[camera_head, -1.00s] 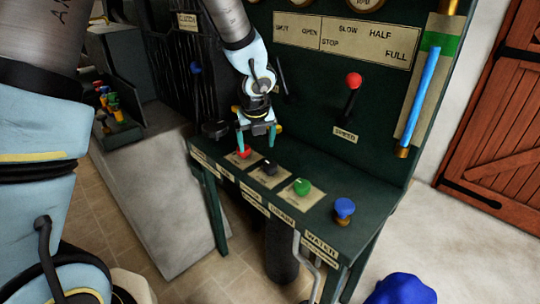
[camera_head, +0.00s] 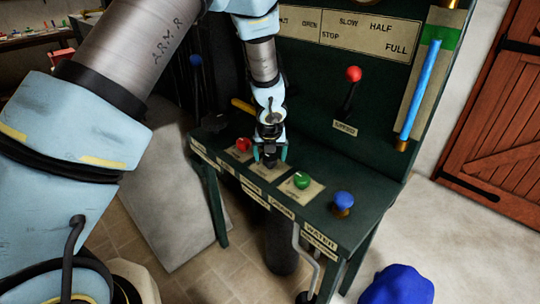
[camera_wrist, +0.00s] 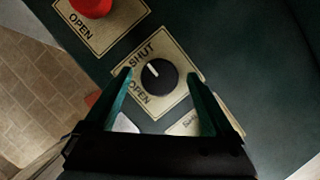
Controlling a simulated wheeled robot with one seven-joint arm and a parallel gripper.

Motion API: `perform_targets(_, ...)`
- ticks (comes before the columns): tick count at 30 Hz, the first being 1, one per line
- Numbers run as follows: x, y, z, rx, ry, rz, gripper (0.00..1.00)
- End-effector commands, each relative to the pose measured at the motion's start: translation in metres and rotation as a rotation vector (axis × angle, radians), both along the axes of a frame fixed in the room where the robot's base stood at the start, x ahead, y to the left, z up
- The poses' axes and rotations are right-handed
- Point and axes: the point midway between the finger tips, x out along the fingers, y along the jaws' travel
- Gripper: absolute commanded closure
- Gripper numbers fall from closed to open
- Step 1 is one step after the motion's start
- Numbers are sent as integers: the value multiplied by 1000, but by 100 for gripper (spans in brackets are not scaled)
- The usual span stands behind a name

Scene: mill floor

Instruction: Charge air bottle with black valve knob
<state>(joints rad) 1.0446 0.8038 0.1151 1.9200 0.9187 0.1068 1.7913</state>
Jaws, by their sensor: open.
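The black valve knob (camera_wrist: 160,76) is round with a white pointer line. It sits on a tan plate (camera_wrist: 182,52) marked SHUT and OPEN. The line points up-left, toward SHUT. My gripper (camera_wrist: 159,77) is open and empty, with a green finger on either side of the knob in the wrist view. I cannot tell whether the fingers touch it. In the head view my gripper (camera_head: 270,156) is low over the bench, and the knob is mostly hidden behind it. The air bottle cannot be made out for certain.
A red knob (camera_head: 243,145) is left of my gripper, also in the wrist view (camera_wrist: 92,4). A green knob (camera_head: 302,181) and a blue knob (camera_head: 344,200) are to the right on the green bench (camera_head: 318,210). A red-topped SPEED lever (camera_head: 353,75) stands on the panel behind.

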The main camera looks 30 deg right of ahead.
Motion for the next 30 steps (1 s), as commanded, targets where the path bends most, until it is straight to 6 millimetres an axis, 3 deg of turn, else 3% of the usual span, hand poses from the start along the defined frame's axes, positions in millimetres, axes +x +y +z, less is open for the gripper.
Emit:
perform_targets(9, 1, 0, -2, 0, 0, 1, 14)
perform_targets(30, 1, 0, -2, 0, 0, 1, 92)
